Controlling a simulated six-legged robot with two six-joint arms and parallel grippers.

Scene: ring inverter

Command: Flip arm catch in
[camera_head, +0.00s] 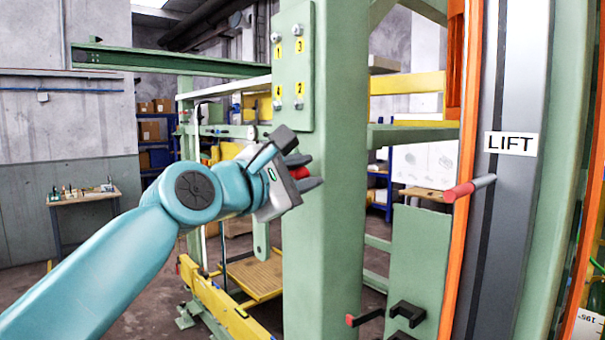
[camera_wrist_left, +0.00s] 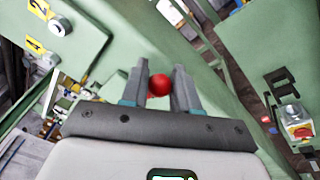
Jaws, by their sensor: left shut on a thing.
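A red ball-shaped knob (camera_head: 297,172) shows between the fingers of my left gripper (camera_head: 309,171), in front of the green upright post (camera_head: 325,220). In the left wrist view the red knob (camera_wrist_left: 158,85) sits between the two grey fingers of my left gripper (camera_wrist_left: 161,78), which is shut on it. The gripper hides what the knob is fixed to, so I cannot tell how the catch stands. My right gripper is not in view.
A plate with bolts numbered 1 to 4 (camera_head: 292,60) is on the post above the gripper. A red-tipped handle (camera_head: 462,190) sticks out by the LIFT label (camera_head: 511,143). A black bracket with a red end (camera_head: 365,317) is low right. A workbench (camera_head: 85,197) stands far left.

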